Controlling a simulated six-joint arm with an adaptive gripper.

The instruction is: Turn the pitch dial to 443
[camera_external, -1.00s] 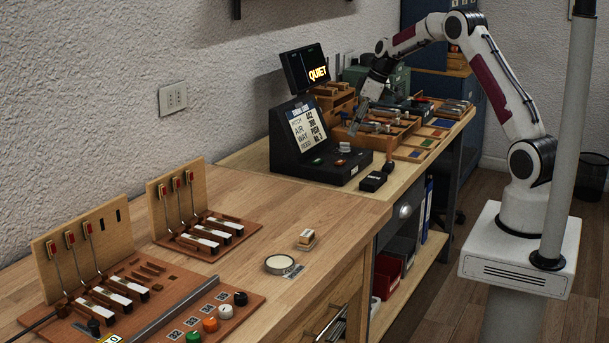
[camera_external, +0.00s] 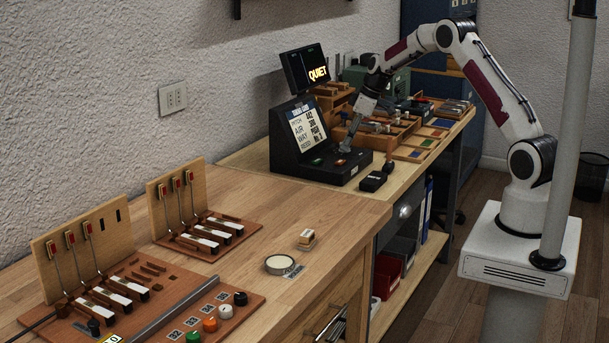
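The pitch dial's black console (camera_external: 290,160) stands on the far bench against the wall. Its tilted panel (camera_external: 308,127) lists PITCH, AIR, WAY and REED lines; the pitch figure looks like 442, though it is small. A small screen (camera_external: 305,67) above it reads QUIET. My gripper (camera_external: 344,148) points down at the right part of the console's flat deck, over the spot of the pale round knob. The gripper covers the knob, so I cannot tell whether they touch. The finger gap is too small to read. A green button (camera_external: 317,162) sits left of the gripper.
A black block (camera_external: 373,181) and a dark upright knob (camera_external: 389,166) stand right of the console. Wooden trays of parts (camera_external: 385,128) lie behind. The near bench holds key-action boards (camera_external: 200,235), a round tin (camera_external: 280,264) and a small wooden block (camera_external: 306,239).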

